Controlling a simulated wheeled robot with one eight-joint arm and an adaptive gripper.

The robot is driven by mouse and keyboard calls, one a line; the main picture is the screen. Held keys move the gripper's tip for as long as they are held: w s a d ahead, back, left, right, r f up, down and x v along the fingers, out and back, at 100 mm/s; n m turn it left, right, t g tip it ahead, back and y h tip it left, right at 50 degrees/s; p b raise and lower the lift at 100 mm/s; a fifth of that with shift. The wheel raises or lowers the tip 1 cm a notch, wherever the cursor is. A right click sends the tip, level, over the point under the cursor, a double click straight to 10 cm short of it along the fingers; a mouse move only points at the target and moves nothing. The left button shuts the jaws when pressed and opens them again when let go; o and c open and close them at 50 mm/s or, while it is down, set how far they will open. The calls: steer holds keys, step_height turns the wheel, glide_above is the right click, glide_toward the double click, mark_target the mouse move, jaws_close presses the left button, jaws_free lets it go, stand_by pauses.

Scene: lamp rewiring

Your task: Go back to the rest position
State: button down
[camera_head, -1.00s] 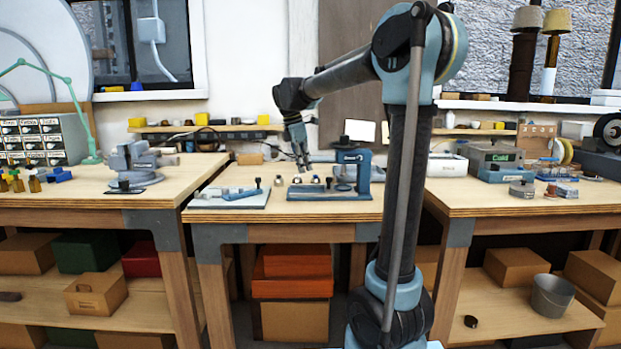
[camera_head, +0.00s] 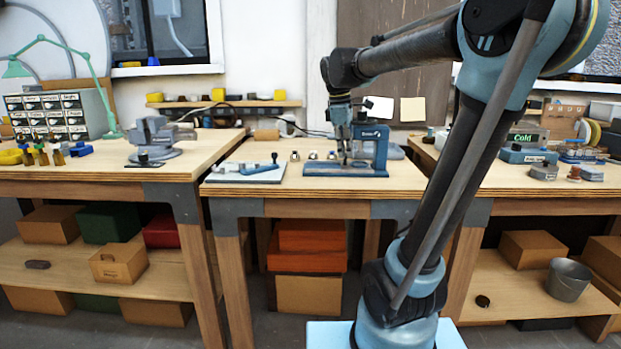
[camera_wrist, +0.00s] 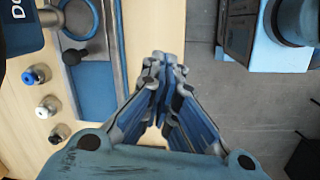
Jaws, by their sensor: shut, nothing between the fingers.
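My gripper (camera_head: 345,160) is shut and empty, hanging downward in front of the blue press (camera_head: 375,148) on the middle workbench (camera_head: 240,208). In the wrist view the closed fingertips (camera_wrist: 163,65) meet above the bench's front edge, beside the blue base of the press (camera_wrist: 92,88). I cannot tell the exact height of the tips above the bench. The upper arm leans up to the right, and the forearm reaches left to the wrist.
Several small sockets (camera_wrist: 47,106) stand on the bench left of the press. A tray with a blue tool (camera_head: 245,172) lies at the bench's left. A vise (camera_head: 155,138) stands on the left bench.

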steer(key=s+d+f+m+y, duration=0.1)
steer(key=s+d+f+m, duration=0.3)
steer(key=s+f+m, duration=0.3)
steer(key=s+d+f+m+t, duration=0.1)
steer(key=s+d+f+m, duration=0.3)
steer(key=s+f, duration=1.1)
steer(key=f+m, duration=0.1)
steer(key=m, duration=0.2)
steer(key=shift+f+m+y, duration=0.3)
steer(key=shift+y, duration=0.1)
steer(key=shift+w+f, duration=0.2)
steer(key=shift+w, duration=0.15)
